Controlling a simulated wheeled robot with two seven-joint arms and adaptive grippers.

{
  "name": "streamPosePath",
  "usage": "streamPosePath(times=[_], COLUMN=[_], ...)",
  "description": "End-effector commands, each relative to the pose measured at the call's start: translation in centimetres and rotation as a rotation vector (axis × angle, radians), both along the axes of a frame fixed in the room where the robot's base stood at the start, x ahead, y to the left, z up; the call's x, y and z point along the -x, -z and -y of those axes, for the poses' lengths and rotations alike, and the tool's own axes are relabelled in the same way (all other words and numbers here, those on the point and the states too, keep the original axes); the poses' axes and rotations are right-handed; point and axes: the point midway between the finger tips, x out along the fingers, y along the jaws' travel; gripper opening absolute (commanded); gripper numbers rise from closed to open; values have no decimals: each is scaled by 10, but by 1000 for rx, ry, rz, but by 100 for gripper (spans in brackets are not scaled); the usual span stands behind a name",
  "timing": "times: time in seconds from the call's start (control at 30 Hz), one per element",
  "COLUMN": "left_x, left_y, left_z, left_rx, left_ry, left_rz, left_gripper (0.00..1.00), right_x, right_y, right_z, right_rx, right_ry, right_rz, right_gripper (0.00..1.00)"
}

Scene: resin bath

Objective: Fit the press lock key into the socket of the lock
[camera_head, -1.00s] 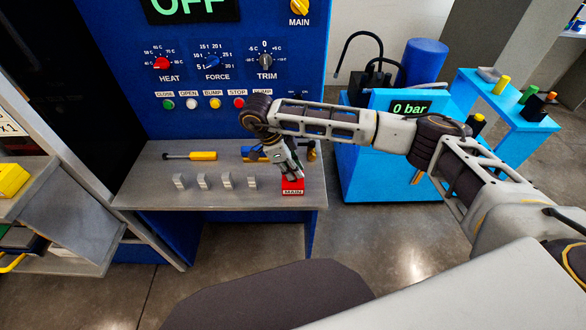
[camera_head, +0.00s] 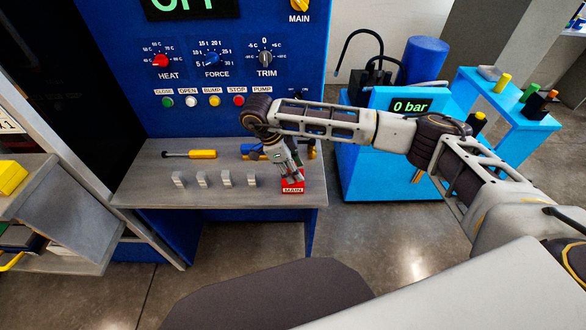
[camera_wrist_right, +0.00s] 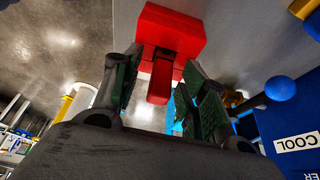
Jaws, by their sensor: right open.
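A red block labelled MAIN (camera_head: 293,189) sits at the front right edge of the grey bench; I take it to be the press lock key. In the right wrist view the red block (camera_wrist_right: 172,35) has a narrower red tab pointing toward my palm. My right gripper (camera_head: 290,172) is right at the block, reaching down from above. In the wrist view its open fingers (camera_wrist_right: 160,82) stand on either side of the tab, with gaps showing beside it. I cannot make out the lock's socket. My left gripper is not in view.
Several small grey blocks (camera_head: 203,180) stand in a row left of the red block. A yellow-handled tool (camera_head: 190,154) lies behind them on the grey bench (camera_head: 140,190). Blue and yellow items (camera_head: 250,152) lie behind my gripper. The blue control panel (camera_head: 200,30) rises at the back.

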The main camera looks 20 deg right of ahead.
Motion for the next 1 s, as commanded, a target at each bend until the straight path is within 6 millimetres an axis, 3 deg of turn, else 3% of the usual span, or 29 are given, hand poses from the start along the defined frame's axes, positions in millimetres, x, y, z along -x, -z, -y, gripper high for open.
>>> streamPosePath(times=[0.37,1.0], left_x=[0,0], left_y=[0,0], left_z=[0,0], left_rx=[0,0], left_ry=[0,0], left_rz=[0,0], left_gripper=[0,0], right_x=[-1,-9], right_y=[-8,-68], right_z=[-4,-27], right_rx=[-1,0], right_ry=[-1,-1], right_rz=[0,2], right_gripper=[43,43])
